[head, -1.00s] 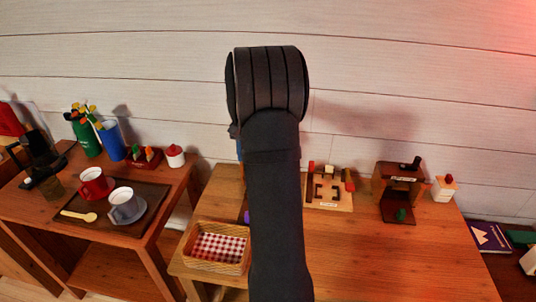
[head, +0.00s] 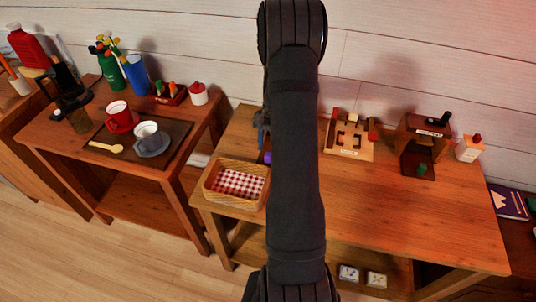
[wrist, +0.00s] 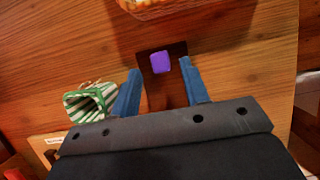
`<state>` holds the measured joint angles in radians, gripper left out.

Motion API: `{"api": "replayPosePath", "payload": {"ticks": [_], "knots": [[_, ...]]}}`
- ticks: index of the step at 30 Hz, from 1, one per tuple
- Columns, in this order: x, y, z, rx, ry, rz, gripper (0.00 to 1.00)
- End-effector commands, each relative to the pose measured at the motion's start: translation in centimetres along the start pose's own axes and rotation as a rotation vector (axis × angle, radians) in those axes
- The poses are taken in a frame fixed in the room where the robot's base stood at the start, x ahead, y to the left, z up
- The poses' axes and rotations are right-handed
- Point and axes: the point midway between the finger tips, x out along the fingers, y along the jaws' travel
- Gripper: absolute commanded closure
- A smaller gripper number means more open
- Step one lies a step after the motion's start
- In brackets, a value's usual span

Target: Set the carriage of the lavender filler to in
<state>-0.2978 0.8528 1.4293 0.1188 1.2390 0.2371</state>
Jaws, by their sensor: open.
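A purple block (wrist: 159,62) sits on a dark brown plate (wrist: 178,47) in the wrist view; it looks like part of the lavender filler, whose body is mostly hidden. My gripper (wrist: 163,84) is open, its blue fingers either side of the dark strip running down from the block. The block is between and just beyond the fingertips, not gripped; I cannot tell the height gap. In the head view, my arm covers most of this spot; only a bit of purple (head: 267,157) and blue gripper parts (head: 261,122) show at its left edge.
A green-white striped bag (wrist: 91,101) stands close left of the fingers. A wicker basket (head: 236,183) is near the table's front edge. A labelled board (head: 348,138) and a dark wooden device (head: 425,145) with a green block stand right. The front right tabletop is clear.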

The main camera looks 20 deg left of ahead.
Motion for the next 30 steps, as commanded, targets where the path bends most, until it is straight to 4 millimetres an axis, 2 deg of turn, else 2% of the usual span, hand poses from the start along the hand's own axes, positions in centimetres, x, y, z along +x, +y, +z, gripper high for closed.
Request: {"api": "replayPosePath", "payload": {"ticks": [3,7,19,25,26,30], "knots": [[2.1,0.0,0.1,0.0,-0.003,0.001,0.58],[3.5,0.0,0.0,0.001,-0.002,0.0,0.58],[4.1,0.0,0.0,0.0,0.0,0.0,0.58],[4.1,0.0,0.0,0.0,0.0,0.0,0.97],[4.1,0.0,0.0,0.0,0.0,0.0,1.0],[4.1,0.0,0.0,0.0,0.001,0.0,1.0]]}}
